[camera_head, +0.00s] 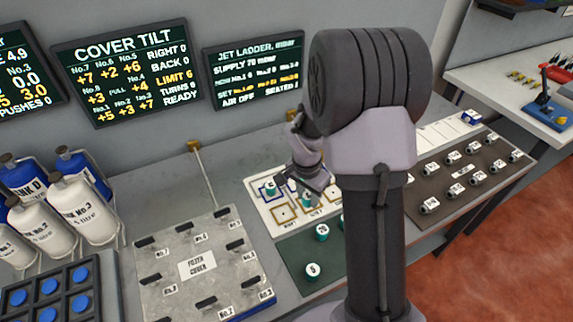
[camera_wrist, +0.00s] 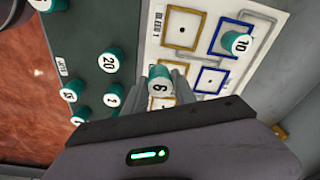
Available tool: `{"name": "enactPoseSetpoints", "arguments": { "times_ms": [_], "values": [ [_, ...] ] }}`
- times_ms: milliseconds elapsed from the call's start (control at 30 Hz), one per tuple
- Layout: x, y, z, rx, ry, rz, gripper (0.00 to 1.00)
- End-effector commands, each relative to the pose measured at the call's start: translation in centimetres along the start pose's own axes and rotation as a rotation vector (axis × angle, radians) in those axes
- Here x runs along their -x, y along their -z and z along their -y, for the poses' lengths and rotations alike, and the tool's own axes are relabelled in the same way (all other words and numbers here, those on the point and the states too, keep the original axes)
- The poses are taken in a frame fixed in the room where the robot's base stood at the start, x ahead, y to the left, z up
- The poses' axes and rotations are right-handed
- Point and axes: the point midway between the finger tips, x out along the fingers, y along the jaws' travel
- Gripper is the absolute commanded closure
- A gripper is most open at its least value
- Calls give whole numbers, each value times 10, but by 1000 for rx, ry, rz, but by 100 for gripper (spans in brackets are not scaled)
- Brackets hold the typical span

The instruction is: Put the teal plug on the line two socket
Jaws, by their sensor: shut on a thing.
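My gripper (camera_wrist: 163,73) is shut on a teal plug with a white top marked 6 (camera_wrist: 158,87), which is over the white socket board (camera_wrist: 158,52) in the wrist view. In the head view my gripper (camera_head: 312,186) is over the same board, with teal showing just below the jaws. The board has yellow and blue square outlines; one teal plug marked 10 (camera_wrist: 236,42) stands in a blue square. An empty blue square (camera_wrist: 209,81) lies right of the held plug. I cannot tell which socket is line two. Whether the held plug touches the board is unclear.
Several teal plugs, one marked 20 (camera_wrist: 108,62), stand on the dark green mat (camera_wrist: 85,40) beside the board. A brown panel with several knobs (camera_head: 430,206) is at right. My arm hides part of the bench.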

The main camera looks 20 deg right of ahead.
Motion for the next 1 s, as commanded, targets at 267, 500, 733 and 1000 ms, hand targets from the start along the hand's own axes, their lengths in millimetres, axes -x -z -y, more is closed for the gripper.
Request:
{"name": "enactPoseSetpoints", "arguments": {
  "times_ms": [267,500,733,1000],
  "values": [
    [-19,51,76,-1,-1,1,100],
    [-26,69,102,0,-2,1,100],
    [-57,65,101,0,-1,1,100],
    [-60,64,101,0,-1,0,100]
  ]
}}
